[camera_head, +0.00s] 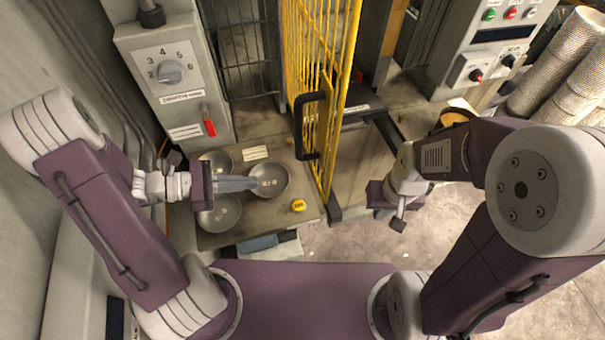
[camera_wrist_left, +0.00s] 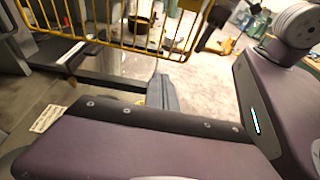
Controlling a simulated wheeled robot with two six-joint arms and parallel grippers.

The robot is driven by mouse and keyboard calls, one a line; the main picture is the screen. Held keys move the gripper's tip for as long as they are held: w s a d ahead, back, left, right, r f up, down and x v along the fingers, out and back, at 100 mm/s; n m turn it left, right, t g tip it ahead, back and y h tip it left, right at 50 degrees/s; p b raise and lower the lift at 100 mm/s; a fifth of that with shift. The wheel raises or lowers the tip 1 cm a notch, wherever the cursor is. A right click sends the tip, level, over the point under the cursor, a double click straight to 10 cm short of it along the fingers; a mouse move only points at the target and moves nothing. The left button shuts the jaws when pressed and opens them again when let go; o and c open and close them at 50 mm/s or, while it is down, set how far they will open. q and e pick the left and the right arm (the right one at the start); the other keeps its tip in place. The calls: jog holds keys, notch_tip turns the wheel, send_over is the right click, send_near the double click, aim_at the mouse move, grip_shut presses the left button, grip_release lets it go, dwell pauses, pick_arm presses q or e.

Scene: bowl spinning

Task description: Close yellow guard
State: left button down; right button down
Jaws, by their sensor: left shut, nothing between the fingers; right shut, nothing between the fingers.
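The yellow guard (camera_head: 330,85) is a barred gate. In the head view it stands edge-on toward me, swung out from the machine opening, with a black handle (camera_head: 303,128) on its left face. In the left wrist view its lower bars (camera_wrist_left: 120,32) cross the top. My left gripper (camera_head: 255,184) is shut and empty, left of the guard and above the bowls; its fingers also show in the left wrist view (camera_wrist_left: 162,92). My right gripper (camera_head: 399,224) is right of the guard, low, shut and empty. Neither gripper touches the guard.
Several metal bowls (camera_head: 221,214) sit on the ledge under my left gripper. A grey panel with a dial (camera_head: 170,72) and red switch (camera_head: 210,127) stands left. A control box (camera_head: 480,68) and wrapped rolls (camera_head: 555,65) are right.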

aim_at(316, 177)
pick_arm(q)
jog(key=p+x, duration=0.1)
jog(key=x, duration=0.3)
jog(key=r+p+x, duration=0.1)
jog(key=x, duration=0.4)
jog(key=p+x, duration=0.1)
jog(key=x, duration=0.4)
jog(key=shift+s+d+r, duration=0.1)
jog(key=shift+d+r, duration=0.05)
jog(key=shift+d, duration=0.15)
jog(key=shift+d, duration=0.1)
